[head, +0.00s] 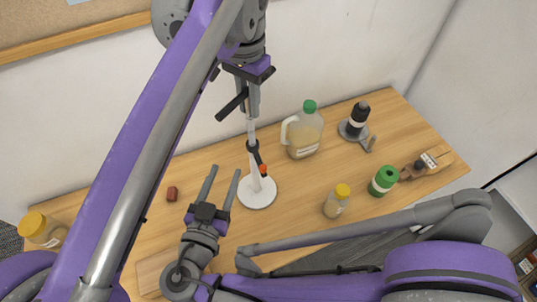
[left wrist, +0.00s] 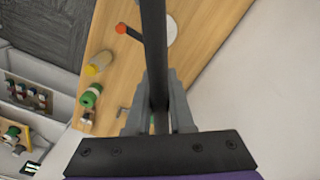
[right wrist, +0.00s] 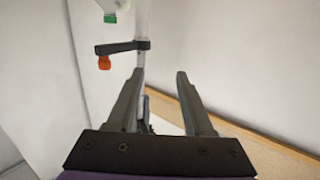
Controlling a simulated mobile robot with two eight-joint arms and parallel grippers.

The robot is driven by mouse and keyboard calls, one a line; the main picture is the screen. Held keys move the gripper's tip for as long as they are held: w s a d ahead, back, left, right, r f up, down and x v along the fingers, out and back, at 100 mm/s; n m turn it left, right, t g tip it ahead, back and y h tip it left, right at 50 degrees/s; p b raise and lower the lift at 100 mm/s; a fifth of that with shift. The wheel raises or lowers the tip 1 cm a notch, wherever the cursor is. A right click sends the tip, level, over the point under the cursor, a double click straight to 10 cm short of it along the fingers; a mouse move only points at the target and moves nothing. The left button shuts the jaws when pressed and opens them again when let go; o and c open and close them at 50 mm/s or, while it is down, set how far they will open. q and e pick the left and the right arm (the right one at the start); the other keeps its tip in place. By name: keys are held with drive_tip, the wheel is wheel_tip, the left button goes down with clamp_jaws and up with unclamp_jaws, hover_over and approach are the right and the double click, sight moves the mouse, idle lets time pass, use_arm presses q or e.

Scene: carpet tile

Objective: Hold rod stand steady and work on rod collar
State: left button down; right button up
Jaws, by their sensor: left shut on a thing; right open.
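The rod stand has a round white base (head: 257,193) on the wooden table and an upright rod (head: 252,128). A dark rod collar (head: 254,152) with an orange knob (head: 264,170) sits on the rod above the base. It also shows in the right wrist view (right wrist: 125,47). My left gripper (head: 252,108) is shut on the upper rod; the left wrist view shows the rod (left wrist: 155,60) between its fingers. My right gripper (head: 224,172) is open and empty, left of the stand and apart from the collar. A dark bar (head: 232,104) crosses near my left gripper.
A green-capped jug (head: 303,132) stands behind right of the rod. A yellow-lidded jar (head: 337,200), green can (head: 384,180) and black-topped device (head: 355,122) stand to the right. A small reddish block (head: 172,194) lies left; another yellow-lidded jar (head: 42,229) stands far left.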

sight(262, 170)
drive_tip(key=d+m+h, duration=0.1)
drive_tip(key=d, duration=0.1)
drive_tip(key=s+d+h, duration=0.1)
drive_tip(key=d, duration=0.1)
drive_tip(key=d+m+h, duration=0.1)
drive_tip(key=d+h, duration=0.1)
drive_tip(key=shift+s+d+r+m+g, duration=0.1)
drive_tip(key=shift+s+d+m+g, duration=0.05)
drive_tip(key=shift+s+m+g, duration=0.2)
drive_tip(key=shift+w+d, duration=0.2)
drive_tip(key=shift+d, duration=0.15)
drive_tip(key=x, duration=0.7)
drive_tip(key=shift+s, duration=0.1)
clamp_jaws()
idle(0.3)
